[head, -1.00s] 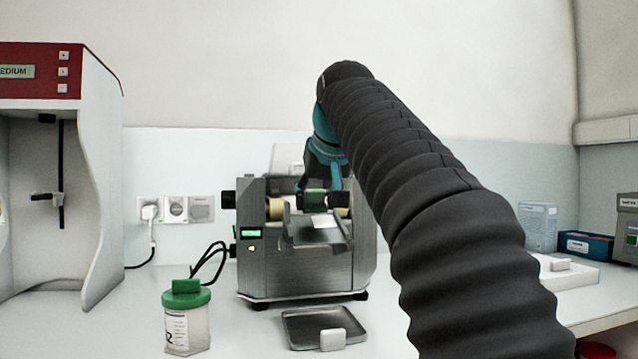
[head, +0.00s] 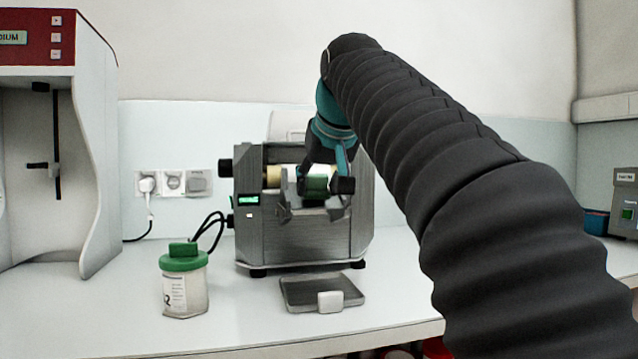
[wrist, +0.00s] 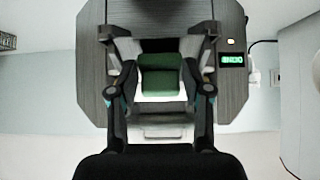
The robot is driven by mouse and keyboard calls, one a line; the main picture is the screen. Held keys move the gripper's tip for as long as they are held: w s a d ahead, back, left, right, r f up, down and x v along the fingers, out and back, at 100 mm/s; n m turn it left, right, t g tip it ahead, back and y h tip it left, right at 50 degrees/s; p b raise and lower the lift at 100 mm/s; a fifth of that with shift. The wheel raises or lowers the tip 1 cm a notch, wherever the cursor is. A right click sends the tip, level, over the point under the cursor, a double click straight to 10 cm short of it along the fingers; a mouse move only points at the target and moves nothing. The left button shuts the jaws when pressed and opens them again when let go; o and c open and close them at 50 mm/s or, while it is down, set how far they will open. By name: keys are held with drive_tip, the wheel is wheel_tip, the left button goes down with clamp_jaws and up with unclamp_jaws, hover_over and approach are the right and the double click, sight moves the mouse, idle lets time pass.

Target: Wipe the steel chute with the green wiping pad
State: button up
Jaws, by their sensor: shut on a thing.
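The green wiping pad (head: 317,187) is between the fingers of my gripper (head: 322,184), which is shut on it. The wrist view also shows the pad (wrist: 160,82) between both fingers. The steel chute (head: 312,215) is at the front of the grey mill (head: 305,243), between its two side cheeks. The pad is at the chute's upper part and hides some of it. I cannot tell whether the pad touches the chute.
A dark square tray (head: 350,288) with a white block (head: 330,301) lies on the bench before the mill. A jar with a green lid (head: 184,262) stands left of it. A red-topped machine (head: 40,55) is at far left. Wall sockets (head: 172,183) are behind.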

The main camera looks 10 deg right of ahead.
drive_tip(key=shift+w+f, duration=0.15)
drive_tip(key=shift+f, duration=0.2)
idle(0.6)
drive_tip(key=shift+w+r, duration=0.1)
